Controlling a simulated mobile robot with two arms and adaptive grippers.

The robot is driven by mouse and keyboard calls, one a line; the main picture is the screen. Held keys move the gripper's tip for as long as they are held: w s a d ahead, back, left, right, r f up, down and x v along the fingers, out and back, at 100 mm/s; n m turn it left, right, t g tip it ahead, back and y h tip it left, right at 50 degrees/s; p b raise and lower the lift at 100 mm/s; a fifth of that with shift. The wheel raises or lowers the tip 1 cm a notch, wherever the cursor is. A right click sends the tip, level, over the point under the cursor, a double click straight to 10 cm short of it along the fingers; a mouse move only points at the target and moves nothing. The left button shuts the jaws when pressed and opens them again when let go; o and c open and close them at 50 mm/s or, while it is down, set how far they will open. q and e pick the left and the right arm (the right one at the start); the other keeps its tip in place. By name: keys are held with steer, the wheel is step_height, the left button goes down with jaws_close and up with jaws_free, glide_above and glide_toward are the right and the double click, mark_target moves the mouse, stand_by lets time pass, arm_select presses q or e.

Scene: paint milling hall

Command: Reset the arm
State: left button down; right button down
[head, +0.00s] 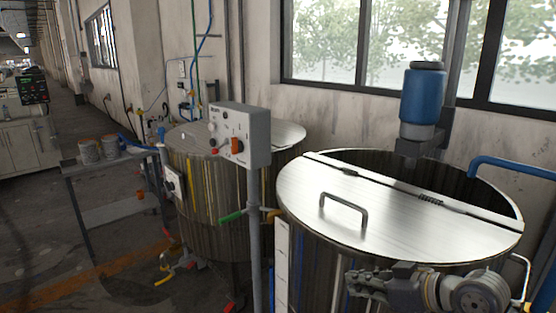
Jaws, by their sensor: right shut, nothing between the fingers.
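My right gripper (362,283) is at the lower right of the head view, in front of the near steel tank's side (310,262). Its fingers point left and are shut with nothing held. My right arm comes in from the lower right behind it. The gripper is below the tank's lid (395,208), which has a bar handle (344,207). I cannot tell whether the gripper touches the tank. My left gripper is not in view.
A grey control box (240,134) on a post stands left of the near tank. A second tank (205,200) is behind it. A blue motor (423,95) stands over the near tank. A small table (105,162) holds cans. Floor (40,240) at the left is mostly clear.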

steer(key=s+a+f+m+g+h, duration=0.2)
steer(key=s+f+g+h, duration=0.15)
steer(key=s+f, duration=1.3)
steer(key=s+d+f+m+g+h, duration=0.1)
steer(key=s+d+f+m+h, duration=0.1)
steer(key=s+f, duration=0.35)
steer(key=s+d+f+m+g+h, duration=0.1)
steer(key=s+d+f+h, duration=0.1)
steer(key=s, duration=0.6)
step_height(320, 180, down, 27)
steer(key=s+g, duration=0.1)
steer(key=s+d+f+g, duration=0.1)
steer(key=s+d+f, duration=0.2)
steer(key=s+f, duration=1.2)
steer(key=shift+s, duration=0.9)
steer(key=shift+d+g, duration=0.1)
steer(key=shift+g, duration=0.15)
